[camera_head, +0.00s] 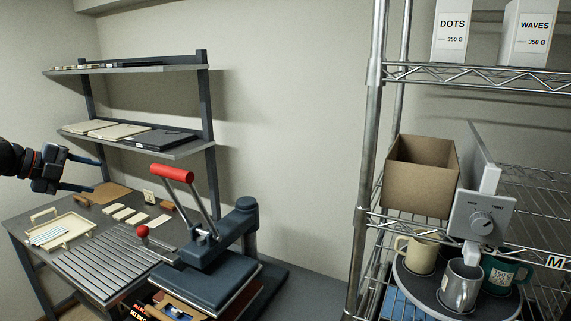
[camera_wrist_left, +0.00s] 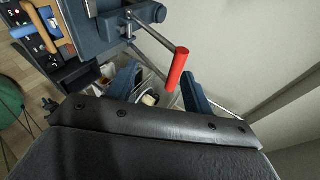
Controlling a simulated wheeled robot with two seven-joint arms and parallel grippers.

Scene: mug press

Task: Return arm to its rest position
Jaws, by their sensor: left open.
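My left gripper (camera_head: 86,172) comes in from the left edge in the head view. Its two fingers are spread and empty, in the air above the left part of the worktable. In the left wrist view its fingers (camera_wrist_left: 158,88) stand apart with nothing between them. The mug press (camera_head: 205,272) stands on the table to the right of the gripper, apart from it. Its red-handled lever (camera_head: 172,174) points up and to the left. The red handle also shows in the left wrist view (camera_wrist_left: 178,70), beyond the fingers. My right gripper is in neither view.
A wire rack at right holds a cardboard box (camera_head: 418,178), a dispenser (camera_head: 482,215) and several mugs on a round tray (camera_head: 420,290). A shelf unit (camera_head: 150,146) stands behind the table. A cream tray (camera_head: 84,238) and slatted surface (camera_head: 105,265) lie below the gripper.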

